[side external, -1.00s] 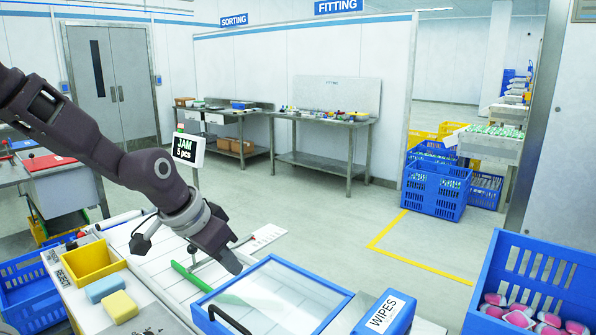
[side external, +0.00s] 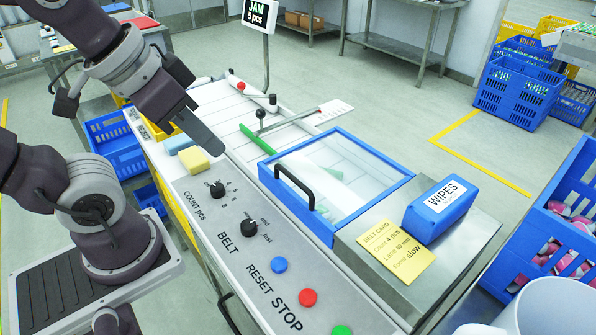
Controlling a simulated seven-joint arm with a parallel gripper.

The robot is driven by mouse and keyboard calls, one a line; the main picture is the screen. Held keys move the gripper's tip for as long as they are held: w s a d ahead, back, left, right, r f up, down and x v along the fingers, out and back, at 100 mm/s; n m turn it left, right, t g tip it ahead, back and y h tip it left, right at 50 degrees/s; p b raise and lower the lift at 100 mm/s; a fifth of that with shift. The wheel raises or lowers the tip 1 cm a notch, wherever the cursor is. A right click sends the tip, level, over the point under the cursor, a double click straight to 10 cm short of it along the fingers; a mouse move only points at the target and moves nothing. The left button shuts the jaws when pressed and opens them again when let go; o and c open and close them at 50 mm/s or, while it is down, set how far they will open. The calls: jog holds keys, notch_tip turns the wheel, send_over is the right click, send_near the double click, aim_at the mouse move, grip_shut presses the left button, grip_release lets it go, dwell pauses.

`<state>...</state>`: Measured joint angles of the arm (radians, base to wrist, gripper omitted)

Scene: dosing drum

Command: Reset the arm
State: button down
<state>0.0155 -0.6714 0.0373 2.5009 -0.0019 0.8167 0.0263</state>
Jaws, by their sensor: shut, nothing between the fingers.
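My gripper (side external: 219,149) is shut and empty. It hangs above the machine, pointing down and to the right. In the picture its tip is beside the yellow sponge (side external: 201,159), left of the blue-framed clear lid (side external: 345,185). I cannot tell its exact height. My arm reaches in from the upper left. The control panel (side external: 262,258) lies below the gripper, with a count knob (side external: 217,190), a belt knob (side external: 249,228), a blue button (side external: 279,265), a red button (side external: 307,297) and a green button (side external: 342,330). The display (side external: 262,13) reads "JAM 5 pcs".
A blue sponge (side external: 179,144) lies beside the yellow one. A black lid handle (side external: 293,183) and red- and black-knobbed levers (side external: 260,115) stand up nearby. A yellow belt card (side external: 396,250) reads count 4 pcs, speed slow. A blue wipes box (side external: 440,209) stands at the right.

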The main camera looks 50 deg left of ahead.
jog(key=shift+s+d, duration=0.1)
jog(key=shift+s, duration=0.95)
